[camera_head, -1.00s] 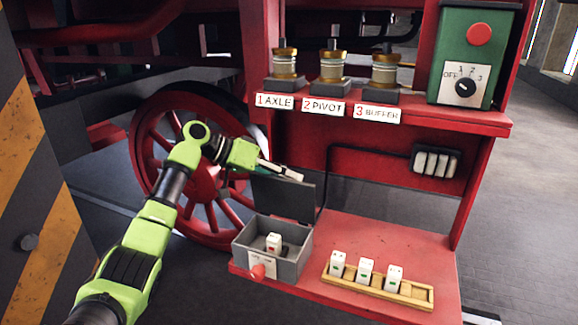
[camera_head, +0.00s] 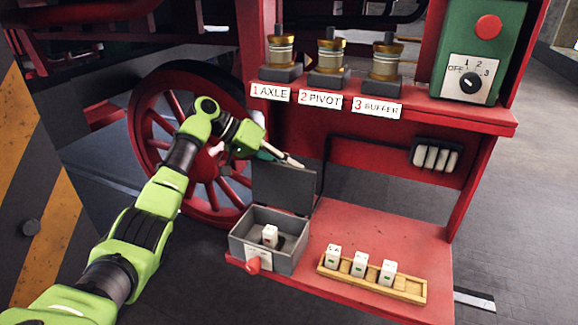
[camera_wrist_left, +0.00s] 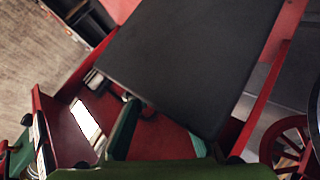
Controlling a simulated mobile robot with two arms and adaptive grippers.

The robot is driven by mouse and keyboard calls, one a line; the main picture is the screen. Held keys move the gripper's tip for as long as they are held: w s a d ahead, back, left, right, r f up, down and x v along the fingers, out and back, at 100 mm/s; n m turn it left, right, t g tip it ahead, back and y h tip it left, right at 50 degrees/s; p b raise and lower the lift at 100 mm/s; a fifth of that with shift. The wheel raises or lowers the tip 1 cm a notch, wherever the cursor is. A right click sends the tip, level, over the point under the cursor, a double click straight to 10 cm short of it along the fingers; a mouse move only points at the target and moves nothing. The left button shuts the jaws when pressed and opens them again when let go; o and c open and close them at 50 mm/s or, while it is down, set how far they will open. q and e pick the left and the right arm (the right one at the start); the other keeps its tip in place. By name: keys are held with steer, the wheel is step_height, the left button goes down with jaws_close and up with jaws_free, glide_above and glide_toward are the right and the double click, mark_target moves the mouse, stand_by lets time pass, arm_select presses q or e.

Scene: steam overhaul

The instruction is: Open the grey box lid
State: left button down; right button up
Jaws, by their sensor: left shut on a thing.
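The grey box (camera_head: 285,262) sits on the left part of the red lower shelf. Its dark grey lid (camera_head: 283,190) stands up, about vertical, at the back of the box, so the box is open. My right gripper is not in view.
A wooden tray (camera_head: 410,292) with several white blocks lies right of the box. A red knob (camera_head: 252,265) is on the box front. Brass-topped oilers (camera_head: 330,55) stand on the upper shelf beside a green control box (camera_head: 505,30). A red wheel (camera_head: 160,110) is behind my arm.

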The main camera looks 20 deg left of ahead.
mark_target(252, 158)
arm_select(q)
steer(key=c, duration=1.8)
jaws_free()
steer(key=shift+s+f, duration=0.1)
steer(key=shift+f, duration=0.65)
steer(key=v, duration=1.2)
steer(key=shift+w+r, duration=0.2)
steer(key=shift+r, duration=0.15)
steer(key=shift+a, duration=0.1)
